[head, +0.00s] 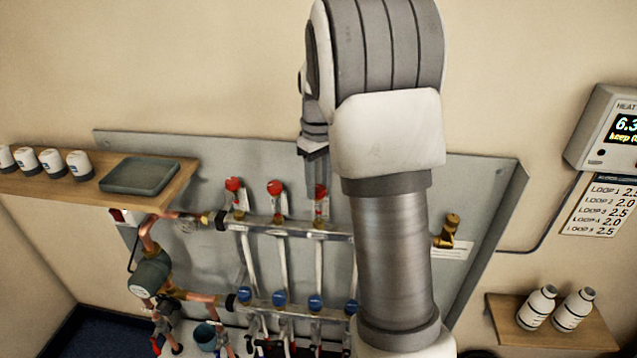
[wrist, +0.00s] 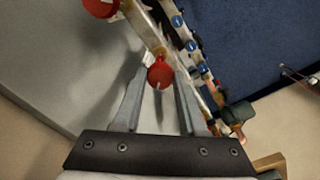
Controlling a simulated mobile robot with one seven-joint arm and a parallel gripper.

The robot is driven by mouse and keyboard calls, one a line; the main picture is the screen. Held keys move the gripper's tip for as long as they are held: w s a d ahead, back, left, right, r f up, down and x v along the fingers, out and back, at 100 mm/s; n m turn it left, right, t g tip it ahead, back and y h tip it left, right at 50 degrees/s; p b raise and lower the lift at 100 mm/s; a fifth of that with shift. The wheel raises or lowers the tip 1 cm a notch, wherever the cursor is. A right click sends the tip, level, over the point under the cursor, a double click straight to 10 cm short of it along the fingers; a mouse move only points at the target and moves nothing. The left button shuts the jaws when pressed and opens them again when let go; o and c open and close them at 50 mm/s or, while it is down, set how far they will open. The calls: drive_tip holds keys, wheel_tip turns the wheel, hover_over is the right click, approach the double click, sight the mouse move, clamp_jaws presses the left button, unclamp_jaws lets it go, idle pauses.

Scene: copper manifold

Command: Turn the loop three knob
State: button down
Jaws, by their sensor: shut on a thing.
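Red knobs stand in a row along the upper clear manifold bar (head: 290,228) in the head view. The third from the left, the loop three knob (head: 321,191), is at my gripper (head: 317,181), which reaches down from above. In the wrist view this red knob (wrist: 160,75) sits between the fingertips of my gripper (wrist: 158,77). It has a pale mark on its face. My gripper is shut on it. My arm hides the right part of the row.
Two other red knobs, the first (head: 234,185) and the second (head: 276,188), stand left of my gripper. Blue caps (head: 280,298) line the lower bar. A shelf with a grey tray (head: 139,175) is at left. A heat display (head: 610,130) and a loop list (head: 602,206) are at right.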

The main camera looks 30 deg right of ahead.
sight(318, 188)
drive_tip(key=shift+r+n+p, duration=0.1)
drive_tip(key=shift+n+p, duration=0.25)
drive_tip(key=shift+n, duration=0.05)
drive_tip(key=shift+c, duration=2.3)
unclamp_jaws()
wheel_tip(318, 188, up, 17)
drive_tip(key=p, duration=0.2)
drive_tip(key=shift+r, duration=0.15)
